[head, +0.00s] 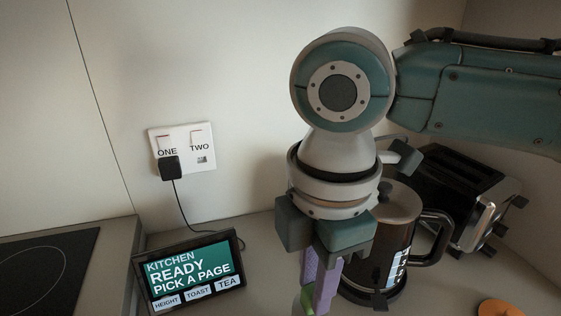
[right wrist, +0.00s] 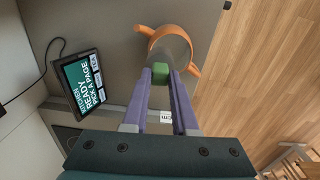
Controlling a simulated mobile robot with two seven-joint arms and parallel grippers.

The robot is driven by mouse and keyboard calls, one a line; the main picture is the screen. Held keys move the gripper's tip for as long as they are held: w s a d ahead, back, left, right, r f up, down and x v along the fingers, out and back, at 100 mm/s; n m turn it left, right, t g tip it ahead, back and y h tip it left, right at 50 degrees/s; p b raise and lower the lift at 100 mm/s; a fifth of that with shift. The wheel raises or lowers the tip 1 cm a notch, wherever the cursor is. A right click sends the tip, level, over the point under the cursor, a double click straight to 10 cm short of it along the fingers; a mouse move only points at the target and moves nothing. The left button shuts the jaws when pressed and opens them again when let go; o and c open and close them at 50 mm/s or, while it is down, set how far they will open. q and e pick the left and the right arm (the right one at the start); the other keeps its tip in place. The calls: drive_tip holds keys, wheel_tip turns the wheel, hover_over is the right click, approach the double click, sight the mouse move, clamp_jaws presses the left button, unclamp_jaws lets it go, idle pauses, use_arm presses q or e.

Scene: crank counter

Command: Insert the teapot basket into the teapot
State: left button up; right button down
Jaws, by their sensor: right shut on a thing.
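My right gripper (head: 320,300) points down over the counter, its purple fingers shut on a small green block (right wrist: 161,72). The green block also shows at the bottom edge of the head view (head: 308,299). In the right wrist view, a grey rounded piece, likely the teapot basket (right wrist: 158,58), shows just past the green block. An orange ring-shaped vessel with side projections, likely the teapot (right wrist: 186,45), lies behind it in that view. I cannot tell whether basket and teapot touch. Part of an orange thing (head: 500,308) shows at the head view's bottom right. My left gripper is not in view.
A kettle (head: 393,252) with a black handle stands right behind my right gripper, beside a toaster (head: 460,200). A tablet (head: 190,270) stands at left, near a plugged-in cord (head: 185,207). A dark hob (head: 40,270) is further left. Wooden floor (right wrist: 260,70) lies past the counter edge.

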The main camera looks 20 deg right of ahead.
wheel_tip(320, 180, down, 5)
drive_tip(key=s+a+n, duration=0.1)
drive_tip(key=s+n, duration=0.1)
drive_tip(key=n, duration=0.3)
drive_tip(key=shift+s+a+f, duration=0.2)
drive_tip(key=shift+s+a, duration=0.05)
drive_tip(key=shift+s, duration=0.05)
wheel_tip(320, 180, down, 4)
drive_tip(key=shift+f+b, duration=0.1)
drive_tip(key=shift+b, duration=1.1)
drive_tip(key=shift+f, duration=0.1)
